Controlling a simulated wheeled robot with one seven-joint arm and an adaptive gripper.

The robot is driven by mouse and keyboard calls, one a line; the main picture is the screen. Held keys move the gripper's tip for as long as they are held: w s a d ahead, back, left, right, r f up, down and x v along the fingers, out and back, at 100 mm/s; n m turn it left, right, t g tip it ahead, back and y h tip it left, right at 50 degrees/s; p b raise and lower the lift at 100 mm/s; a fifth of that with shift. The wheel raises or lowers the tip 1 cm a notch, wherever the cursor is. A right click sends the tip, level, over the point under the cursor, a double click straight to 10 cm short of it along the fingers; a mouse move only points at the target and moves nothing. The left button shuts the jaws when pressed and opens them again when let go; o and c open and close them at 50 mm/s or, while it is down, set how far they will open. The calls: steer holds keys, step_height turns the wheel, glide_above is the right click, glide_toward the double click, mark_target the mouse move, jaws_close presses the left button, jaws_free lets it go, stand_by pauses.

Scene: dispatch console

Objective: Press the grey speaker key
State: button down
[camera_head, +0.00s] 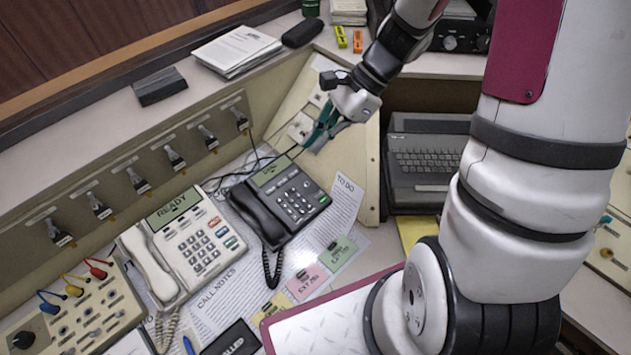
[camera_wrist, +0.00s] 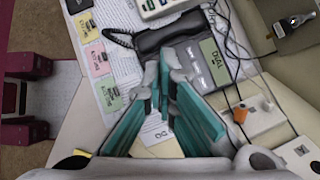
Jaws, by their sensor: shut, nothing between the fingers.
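The dark desk phone (camera_head: 323,201) lies on the desk with its handset at its left side and a lit display. In the wrist view its display (camera_wrist: 212,60) reads DIAL. A white desk phone (camera_head: 214,217) with a READY display stands to its left and has coloured keys along its right edge. I cannot make out which key is the grey speaker key on either phone. My gripper (camera_head: 310,146) is shut and empty, with teal fingers, above the desk just beyond the dark phone's far edge. In the wrist view the fingertips (camera_wrist: 166,66) overlap the dark phone and hide part of it.
Several jacks line the sloped panel (camera_head: 103,205) at the left. A patch box (camera_head: 93,318) stands front left. Coloured note cards (camera_head: 306,281) lie in front of the dark phone. A keyboard terminal (camera_head: 424,160) stands at right. Loose cables run behind the phones.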

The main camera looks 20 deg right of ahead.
mark_target(320, 194)
step_height(320, 194, down, 10)
steer(key=w+d+m+t+y+p, duration=0.1)
steer(key=d+m+y, duration=0.1)
steer(key=m, duration=0.7)
steer(key=shift+w+d+f+t+p, duration=0.15)
steer(key=shift+d+f+t+p, duration=0.05)
steer(key=shift+f+t+p, duration=0.1)
steer(key=shift+w+a+f+b, duration=0.1)
steer(key=shift+w+f+b, duration=0.1)
steer(key=shift+f+b, duration=0.95)
steer(key=shift+w+a+f+b, duration=0.1)
steer(key=shift+w+f+b, duration=0.3)
steer(key=shift+f, duration=1.3)
steer(key=shift+w+a+f+b, duration=0.1)
steer(key=shift+f+b, duration=0.85)
steer(key=shift+f, duration=0.5)
steer(key=shift+f, duration=0.4)
steer(key=shift+f+b, duration=0.35)
steer(key=shift+b, duration=0.1)
steer(key=shift+r, duration=0.2)
steer(key=shift+r+p, duration=0.5)
steer(key=shift+r, duration=0.1)
